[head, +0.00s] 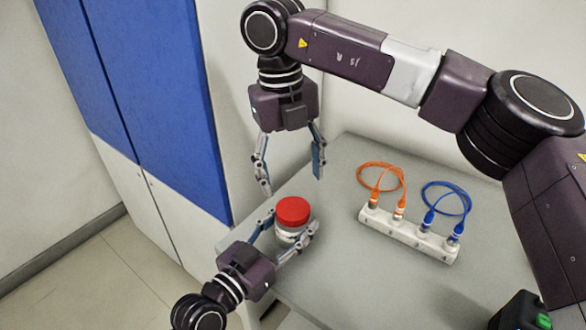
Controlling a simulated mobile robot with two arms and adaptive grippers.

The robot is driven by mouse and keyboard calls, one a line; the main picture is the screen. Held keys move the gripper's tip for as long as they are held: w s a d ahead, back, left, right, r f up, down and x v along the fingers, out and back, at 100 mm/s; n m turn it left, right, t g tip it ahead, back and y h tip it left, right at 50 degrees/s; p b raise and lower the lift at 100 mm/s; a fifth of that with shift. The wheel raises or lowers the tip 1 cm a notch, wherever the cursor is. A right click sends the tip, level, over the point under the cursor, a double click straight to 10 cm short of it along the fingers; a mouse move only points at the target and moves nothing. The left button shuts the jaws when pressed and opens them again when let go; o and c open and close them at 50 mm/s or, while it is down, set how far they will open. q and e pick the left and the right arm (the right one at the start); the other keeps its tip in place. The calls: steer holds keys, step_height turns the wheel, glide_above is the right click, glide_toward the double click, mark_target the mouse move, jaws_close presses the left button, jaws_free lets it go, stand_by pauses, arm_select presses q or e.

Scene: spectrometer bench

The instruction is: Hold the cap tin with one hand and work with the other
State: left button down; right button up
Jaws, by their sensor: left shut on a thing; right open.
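The cap tin is a pale round container (289,236) with a red lid (293,211) on top. It stands upright near the left end of the grey table. My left gripper (292,236) is shut on the tin's body from the lower left, with a finger on each side below the lid. My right gripper (292,178) points down above and behind the tin. Its fingers are spread wide and hold nothing. The red lid lies below the gap between them, apart from both fingers. The tin's lower part is partly hidden by the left fingers.
A white connector block (412,237) with an orange cable loop (381,177) and a blue cable loop (446,199) stands right of the tin. A black object with green parts (522,312) is at the lower right. A blue-and-white cabinet (160,90) stands at left. The table's front middle (350,290) is clear.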

mark_target(293, 208)
steer(key=n, duration=0.5)
steer(key=shift+r+n+y, duration=0.3)
steer(key=shift+r+n, duration=0.05)
steer(key=shift+n, duration=0.05)
steer(key=n, duration=0.5)
steer(key=shift+s+r, duration=0.15)
steer(key=shift+r, duration=0.05)
steer(key=shift+f, duration=4)
steer(key=shift+c, duration=0.5)
steer(key=c, duration=1.1)
steer(key=o, duration=1.3)
steer(key=shift+o, duration=0.2)
